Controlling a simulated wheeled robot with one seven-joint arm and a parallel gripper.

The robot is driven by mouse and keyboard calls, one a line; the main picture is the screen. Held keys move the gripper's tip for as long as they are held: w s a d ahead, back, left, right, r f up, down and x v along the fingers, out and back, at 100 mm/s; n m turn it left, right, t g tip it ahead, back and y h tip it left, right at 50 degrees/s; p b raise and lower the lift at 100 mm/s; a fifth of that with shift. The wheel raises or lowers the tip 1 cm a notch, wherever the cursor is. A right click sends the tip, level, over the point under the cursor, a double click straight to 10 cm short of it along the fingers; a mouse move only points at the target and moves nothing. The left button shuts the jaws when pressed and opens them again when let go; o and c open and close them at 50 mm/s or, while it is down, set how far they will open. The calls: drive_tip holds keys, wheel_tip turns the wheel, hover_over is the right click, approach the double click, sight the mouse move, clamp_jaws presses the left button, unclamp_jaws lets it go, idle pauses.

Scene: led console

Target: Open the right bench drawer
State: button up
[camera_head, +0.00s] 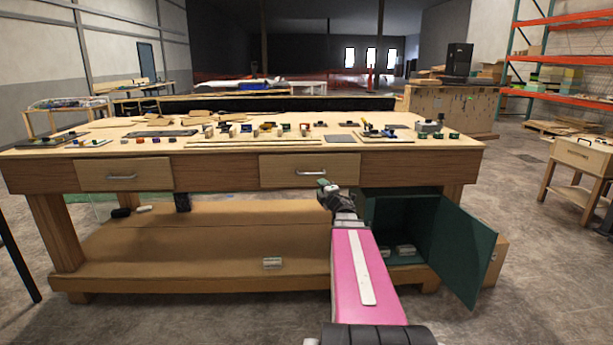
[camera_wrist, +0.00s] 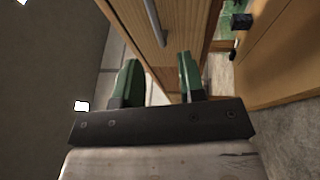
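The right bench drawer (camera_head: 283,171) is a light wood front in the bench's apron with a metal bar handle (camera_head: 310,172). It looks shut or nearly so; I cannot tell exactly. My gripper (camera_head: 326,187) is just below and to the right of the handle in the head view. In the wrist view my gripper (camera_wrist: 158,82) has its two green fingers apart with nothing between them. The drawer front (camera_wrist: 178,25) and its handle (camera_wrist: 155,22) are ahead of the fingertips, and the handle appears not to be between them.
The left drawer (camera_head: 125,175) is in the same apron. Below the right drawer, a green cabinet (camera_head: 385,215) stands with its door (camera_head: 465,250) swung open to the right of my arm. Many small parts lie on the bench top (camera_head: 110,131). A lower shelf (camera_head: 200,245) spans the bench.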

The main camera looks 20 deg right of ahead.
sight(310, 174)
drive_tip(key=shift+n+y, duration=0.3)
drive_tip(key=shift+n, duration=0.1)
drive_tip(key=x, duration=1.1)
drive_tip(key=shift+s+r, duration=0.1)
drive_tip(key=shift+r, duration=0.05)
clamp_jaws()
